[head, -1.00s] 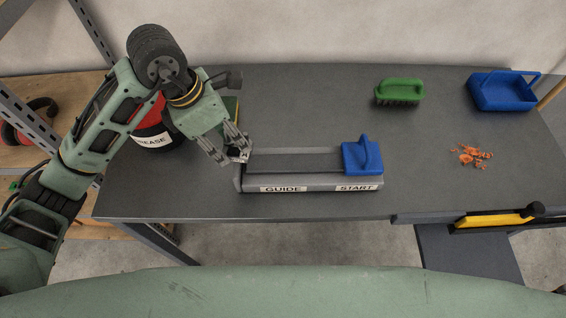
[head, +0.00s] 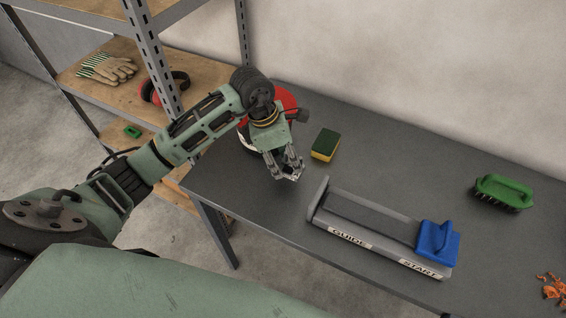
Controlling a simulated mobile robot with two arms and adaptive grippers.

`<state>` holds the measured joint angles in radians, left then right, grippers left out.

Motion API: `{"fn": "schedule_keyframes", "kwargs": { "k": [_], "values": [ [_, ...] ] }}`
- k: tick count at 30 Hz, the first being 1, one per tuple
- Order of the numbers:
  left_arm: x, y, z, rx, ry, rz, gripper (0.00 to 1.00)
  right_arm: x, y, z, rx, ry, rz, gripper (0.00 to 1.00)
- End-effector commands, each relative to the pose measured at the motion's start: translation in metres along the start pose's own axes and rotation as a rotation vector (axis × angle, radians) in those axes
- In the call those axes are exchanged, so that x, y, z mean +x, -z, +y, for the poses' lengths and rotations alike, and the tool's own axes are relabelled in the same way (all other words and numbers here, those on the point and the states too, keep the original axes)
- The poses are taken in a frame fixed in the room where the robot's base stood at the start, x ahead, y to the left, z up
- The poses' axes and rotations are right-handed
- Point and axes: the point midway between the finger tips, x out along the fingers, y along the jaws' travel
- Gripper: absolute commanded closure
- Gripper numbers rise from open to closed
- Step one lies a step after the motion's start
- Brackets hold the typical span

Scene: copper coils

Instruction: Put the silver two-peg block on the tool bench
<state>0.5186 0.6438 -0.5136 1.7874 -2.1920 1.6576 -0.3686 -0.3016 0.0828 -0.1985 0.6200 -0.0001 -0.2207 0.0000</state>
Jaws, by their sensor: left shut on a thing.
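My left gripper (head: 287,177) is shut on a small silver piece, which I take to be the silver two-peg block (head: 291,176). Only a little of the block shows between the fingertips, and its pegs cannot be made out. The gripper points down over the grey tool bench (head: 400,150), left of the guide rail and in front of the sponge. I cannot tell whether the block touches the bench top. My right gripper is not in view.
The guide rail (head: 345,237) carries a blue handled block (head: 438,243). Shelves with gloves (head: 106,68) stand left.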

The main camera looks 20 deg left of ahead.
Motion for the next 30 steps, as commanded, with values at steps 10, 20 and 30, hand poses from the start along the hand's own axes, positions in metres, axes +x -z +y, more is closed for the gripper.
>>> {"fn": "schedule_keyframes", "kwargs": {
  "k": [10, 20, 30],
  "values": [
    [0.024, 0.011, 0.004, -0.001, 0.005, -0.001, 1.0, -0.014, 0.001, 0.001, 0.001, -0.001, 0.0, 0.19],
    [0.041, 0.015, 0.007, 0.002, -0.002, -0.003, 1.0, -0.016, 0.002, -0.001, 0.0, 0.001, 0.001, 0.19],
    [0.044, 0.016, 0.006, 0.002, 0.0, 0.0, 0.44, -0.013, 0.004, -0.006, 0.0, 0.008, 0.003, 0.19]
  ]
}}
